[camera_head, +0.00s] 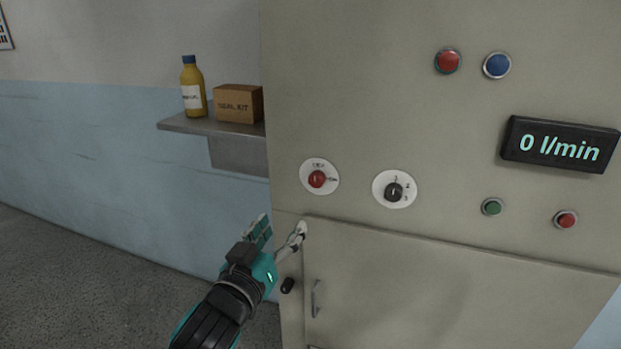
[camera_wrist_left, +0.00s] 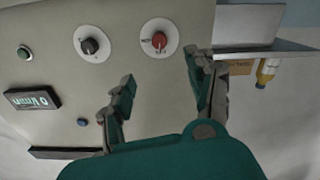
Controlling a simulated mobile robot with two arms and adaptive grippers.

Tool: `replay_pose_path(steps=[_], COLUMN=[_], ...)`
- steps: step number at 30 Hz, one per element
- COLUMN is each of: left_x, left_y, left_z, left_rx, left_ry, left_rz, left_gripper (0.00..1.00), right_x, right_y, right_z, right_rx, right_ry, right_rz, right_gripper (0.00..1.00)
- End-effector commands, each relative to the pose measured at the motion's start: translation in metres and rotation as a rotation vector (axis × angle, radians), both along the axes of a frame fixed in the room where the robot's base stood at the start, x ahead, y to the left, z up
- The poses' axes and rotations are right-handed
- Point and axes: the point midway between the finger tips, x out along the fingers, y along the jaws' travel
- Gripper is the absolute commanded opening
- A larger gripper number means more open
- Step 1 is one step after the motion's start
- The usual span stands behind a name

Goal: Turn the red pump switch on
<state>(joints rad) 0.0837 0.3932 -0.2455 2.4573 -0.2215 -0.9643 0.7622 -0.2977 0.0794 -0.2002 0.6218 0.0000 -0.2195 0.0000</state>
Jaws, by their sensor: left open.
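The red pump switch (camera_head: 317,179) is a small red rotary knob on a round white plate on the beige cabinet front. The plate's small lettering is hard to read. My left gripper (camera_head: 279,231) is open and empty, below and a little left of the knob in the head view, apart from it. In the left wrist view, the red knob (camera_wrist_left: 159,40) shows beyond the open fingers (camera_wrist_left: 159,75), between their lines. My right gripper is in neither view.
A black selector knob (camera_head: 394,192) is right of the red one. A display (camera_head: 560,145) reads 0 l/min, with red, blue and green buttons around it. A shelf (camera_head: 190,125) at left holds a yellow bottle (camera_head: 193,88) and a box (camera_head: 238,104). A cabinet door handle (camera_head: 316,299) is below.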

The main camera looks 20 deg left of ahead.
Motion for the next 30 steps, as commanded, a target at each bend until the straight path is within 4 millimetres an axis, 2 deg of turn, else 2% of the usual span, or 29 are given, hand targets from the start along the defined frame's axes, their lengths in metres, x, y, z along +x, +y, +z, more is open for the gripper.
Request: replay_pose_path(steps=[5, 21, 25, 30], left_x=[0.022, 0.137, 0.156, 0.169], left_y=[0.000, -0.004, -0.005, -0.006], left_z=[0.003, 0.003, 0.002, 0.001], left_rx=[0.002, 0.003, 0.002, 0.003], left_ry=[-0.001, 0.000, -0.001, 0.000], left_rz=[0.001, 0.001, 0.001, -0.001], left_gripper=[0.57, 0.57, 0.57, 0.57], right_x=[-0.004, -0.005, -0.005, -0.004], right_y=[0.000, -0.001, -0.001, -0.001], right_z=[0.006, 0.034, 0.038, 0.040], right_rx=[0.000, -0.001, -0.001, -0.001], right_ry=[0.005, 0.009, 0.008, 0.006], right_rz=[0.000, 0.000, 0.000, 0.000], right_gripper=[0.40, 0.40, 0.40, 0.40])
